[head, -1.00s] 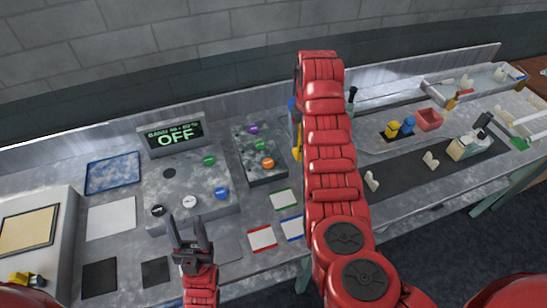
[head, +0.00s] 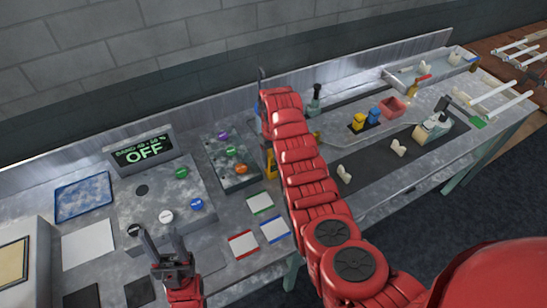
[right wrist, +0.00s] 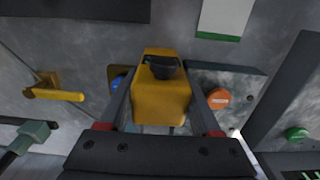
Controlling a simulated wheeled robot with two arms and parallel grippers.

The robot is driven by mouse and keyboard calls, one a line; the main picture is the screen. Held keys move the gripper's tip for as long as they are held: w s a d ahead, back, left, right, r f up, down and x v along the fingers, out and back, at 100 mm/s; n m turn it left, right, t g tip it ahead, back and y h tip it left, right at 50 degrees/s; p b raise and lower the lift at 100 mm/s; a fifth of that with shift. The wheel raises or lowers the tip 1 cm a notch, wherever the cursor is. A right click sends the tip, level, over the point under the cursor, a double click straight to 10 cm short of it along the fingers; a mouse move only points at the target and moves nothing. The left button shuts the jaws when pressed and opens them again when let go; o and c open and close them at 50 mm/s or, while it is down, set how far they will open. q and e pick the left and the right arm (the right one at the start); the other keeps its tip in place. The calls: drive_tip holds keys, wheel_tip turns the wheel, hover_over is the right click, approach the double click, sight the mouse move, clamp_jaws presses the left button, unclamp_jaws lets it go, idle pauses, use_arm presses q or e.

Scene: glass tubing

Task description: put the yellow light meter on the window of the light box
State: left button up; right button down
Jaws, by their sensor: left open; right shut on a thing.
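The yellow light meter (right wrist: 162,105) is between the fingers of my right gripper (right wrist: 162,80), which is shut on it in the right wrist view. In the head view a yellow piece of it (head: 270,163) shows beside the knob block, and my red right arm hides most of that gripper. The light box (head: 38,245), with its cream window (head: 12,262), stands at the far left, cut by the picture edge. The window looks bare in the part I see. My left gripper (head: 163,240) is open and empty, in front of the control box.
The control box (head: 160,200) has several knobs and a display (head: 143,150) reading OFF. A knob block (head: 235,178) stands right of it. Flat cards, a blue tray (head: 83,197) and dark squares lie around.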

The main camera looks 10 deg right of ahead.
drive_tip(key=shift+f, duration=0.2)
drive_tip(key=shift+c, duration=0.4)
unclamp_jaws()
